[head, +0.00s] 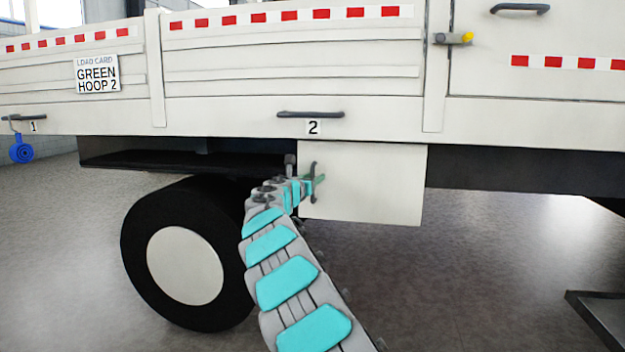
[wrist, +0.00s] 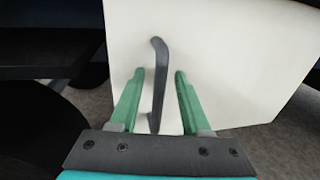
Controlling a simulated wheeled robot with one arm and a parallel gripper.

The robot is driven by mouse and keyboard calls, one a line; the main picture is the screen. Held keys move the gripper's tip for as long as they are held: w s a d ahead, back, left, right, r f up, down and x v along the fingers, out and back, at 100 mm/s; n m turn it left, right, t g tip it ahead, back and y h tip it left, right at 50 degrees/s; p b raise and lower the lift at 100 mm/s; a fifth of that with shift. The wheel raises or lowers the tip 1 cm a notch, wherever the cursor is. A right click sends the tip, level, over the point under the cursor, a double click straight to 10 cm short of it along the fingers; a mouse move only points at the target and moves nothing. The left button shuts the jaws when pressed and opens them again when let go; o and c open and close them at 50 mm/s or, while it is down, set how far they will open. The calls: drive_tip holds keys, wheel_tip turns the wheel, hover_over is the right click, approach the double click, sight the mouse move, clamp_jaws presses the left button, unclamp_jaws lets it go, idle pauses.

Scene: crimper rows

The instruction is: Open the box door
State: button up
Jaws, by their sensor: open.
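The box (head: 372,185) is a white box under the truck bed, right of the wheel. Its front face, the door (wrist: 240,60), fills much of the wrist view. A dark upright handle (head: 313,182) sits near the door's left edge; it also shows in the wrist view (wrist: 158,80). My gripper (wrist: 153,78) is open, with one green finger on each side of the handle. I cannot tell whether either finger touches it. In the head view my gripper (head: 316,181) is at the handle, mostly hidden behind my arm. The door looks closed against the box.
A black wheel (head: 228,285) stands left of my arm. The truck's white side panel (head: 240,117) with grab handle 2 (head: 310,114) is above the box. A blue hoop (head: 21,152) hangs at far left. Floor right of the box is clear up to a dark-framed object (head: 600,320).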

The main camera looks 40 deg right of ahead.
clamp_jaws()
idle(1.4)
